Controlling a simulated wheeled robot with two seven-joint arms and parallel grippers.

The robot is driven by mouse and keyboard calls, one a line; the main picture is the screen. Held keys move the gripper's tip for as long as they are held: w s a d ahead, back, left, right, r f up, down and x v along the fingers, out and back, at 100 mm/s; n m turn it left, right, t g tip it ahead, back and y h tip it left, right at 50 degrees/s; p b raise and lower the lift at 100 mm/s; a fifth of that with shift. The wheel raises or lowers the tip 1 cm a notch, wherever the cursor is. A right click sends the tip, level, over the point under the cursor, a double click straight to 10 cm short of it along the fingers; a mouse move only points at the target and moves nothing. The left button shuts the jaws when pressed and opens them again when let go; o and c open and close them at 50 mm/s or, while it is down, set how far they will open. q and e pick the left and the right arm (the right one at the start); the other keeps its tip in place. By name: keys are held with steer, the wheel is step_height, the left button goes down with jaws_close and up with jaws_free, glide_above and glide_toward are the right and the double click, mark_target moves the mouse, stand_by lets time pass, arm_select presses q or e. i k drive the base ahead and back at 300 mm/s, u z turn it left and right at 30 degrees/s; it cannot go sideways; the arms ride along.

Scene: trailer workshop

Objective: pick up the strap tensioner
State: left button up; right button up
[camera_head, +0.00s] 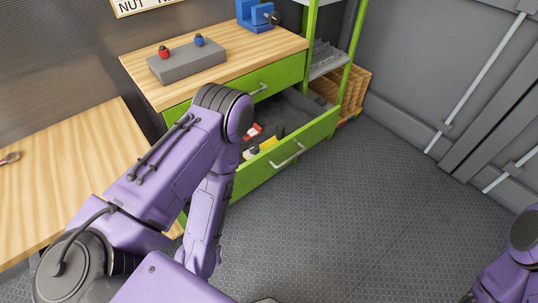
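The open green drawer (308,138) of the workbench holds a red-and-white item (252,131), a yellow item (268,143) and a dark item (279,132). I cannot tell whether one of them is the strap tensioner; no thing in view is clearly it. My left arm is bent in front of the drawer and hides its left part. Its forearm points down towards the bottom of the picture, and I cannot make out its gripper. Only a piece of my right arm shows at the lower right corner, without its gripper.
The wooden bench top (270,48) carries a grey block (188,62) with a red and a blue knob, and a blue vise (256,14). A lower wooden table (70,165) is at left. The floor (350,220) is clear.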

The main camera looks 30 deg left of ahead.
mark_target(280, 134)
steer(key=z, duration=1.5)
steer(key=k, duration=1.1)
steer(key=u, duration=1.45)
steer(key=i, duration=0.45)
steer(key=u, duration=0.05)
